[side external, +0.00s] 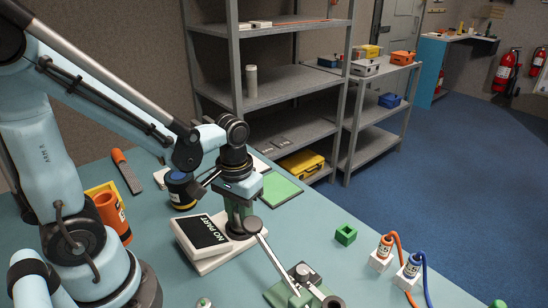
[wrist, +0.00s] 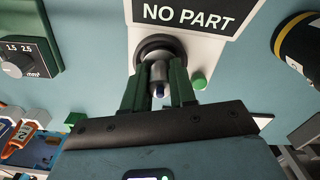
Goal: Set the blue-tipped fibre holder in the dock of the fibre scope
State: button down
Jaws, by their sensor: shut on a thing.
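The fibre scope (side external: 205,245) is a white box with a dark screen (wrist: 187,15) reading NO PART. Its dock (wrist: 160,46) is a dark round ring in the wrist view, below the screen. My gripper (side external: 238,225) is over the scope's right side in the side view. In the wrist view its green fingers (wrist: 159,80) are shut on the fibre holder (wrist: 158,72), a grey cylinder with a blue tip (wrist: 159,90). The holder lines up with the dock ring; I cannot tell how far in it sits. In the side view my fingers hide the holder.
A green dial unit (wrist: 25,58) is near the scope. Orange (side external: 386,246) and blue (side external: 412,266) cabled plugs stand on white blocks at right. A green mat (side external: 280,188) lies behind.

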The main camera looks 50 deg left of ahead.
jog(key=shift+f, duration=0.25)
jog(key=shift+f, duration=0.2)
jog(key=c, duration=0.9)
grip_release()
jog(key=shift+r, duration=0.1)
jog(key=r+t, duration=0.1)
jog(key=r, duration=0.2)
jog(key=r+m+t, duration=0.1)
jog(key=r, duration=0.3)
jog(key=r+m+t, duration=0.1)
jog(key=r+t, duration=0.1)
jog(key=r, duration=0.1)
jog(key=shift+w+d+r, duration=0.2)
jog(key=shift+w+r, duration=0.05)
jog(key=shift+r, duration=0.15)
jog(key=t, duration=0.1)
jog(key=w+m+t, duration=0.1)
jog(key=t, duration=0.1)
jog(key=shift+d+f+m, duration=0.1)
jog(key=shift+d+m, duration=0.05)
jog(key=shift+m, duration=0.15)
